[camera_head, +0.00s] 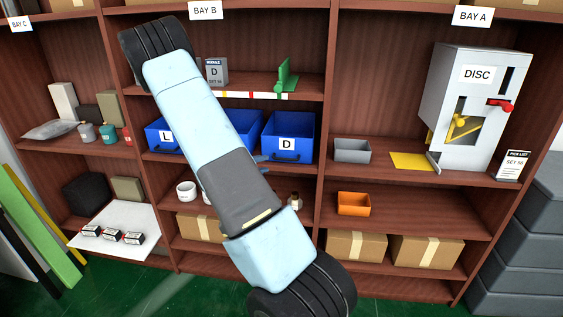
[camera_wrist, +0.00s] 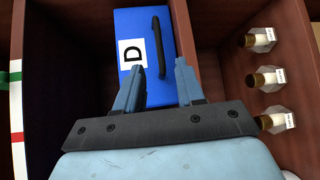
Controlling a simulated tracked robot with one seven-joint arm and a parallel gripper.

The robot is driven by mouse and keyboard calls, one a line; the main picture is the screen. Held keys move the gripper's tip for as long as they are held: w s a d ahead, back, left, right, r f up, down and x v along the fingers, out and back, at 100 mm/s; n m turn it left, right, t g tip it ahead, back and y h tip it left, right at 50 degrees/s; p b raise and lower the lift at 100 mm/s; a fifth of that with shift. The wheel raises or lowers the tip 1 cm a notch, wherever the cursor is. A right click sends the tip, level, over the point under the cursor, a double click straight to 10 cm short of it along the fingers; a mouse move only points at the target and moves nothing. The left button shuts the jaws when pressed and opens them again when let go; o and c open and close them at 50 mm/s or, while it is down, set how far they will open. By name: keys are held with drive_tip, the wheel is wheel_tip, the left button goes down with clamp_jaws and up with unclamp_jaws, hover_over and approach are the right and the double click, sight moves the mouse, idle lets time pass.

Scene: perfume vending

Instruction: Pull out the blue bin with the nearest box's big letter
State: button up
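A blue bin labelled D (camera_head: 287,135) stands on the middle shelf of Bay B. It shows in the wrist view (camera_wrist: 130,25) with its black handle (camera_wrist: 158,38). My gripper (camera_wrist: 160,72) is open and empty in front of this bin; the handle lies beyond and between the fingertips, and contact cannot be told. In the head view my arm hides most of the gripper. A blue bin labelled L (camera_head: 166,134) stands at the left; another blue bin (camera_head: 246,124) between them is mostly hidden by my arm. A grey box with a big D (camera_head: 215,73) stands on the shelf above.
A green bracket-like piece (camera_head: 286,77) stands on the upper shelf. Small bottles (camera_wrist: 262,80) are on the shelf below. A grey tray (camera_head: 352,151) and a DISC dispenser (camera_head: 470,105) are to the right, with a pick list (camera_head: 514,165). Shelf uprights flank the bins.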

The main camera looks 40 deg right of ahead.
drive_tip(key=d+f, duration=0.1)
drive_tip(key=d, duration=0.8)
drive_tip(key=shift+s+f, duration=0.2)
drive_tip(key=shift+s, duration=0.25)
drive_tip(key=shift+d, duration=0.1)
clamp_jaws()
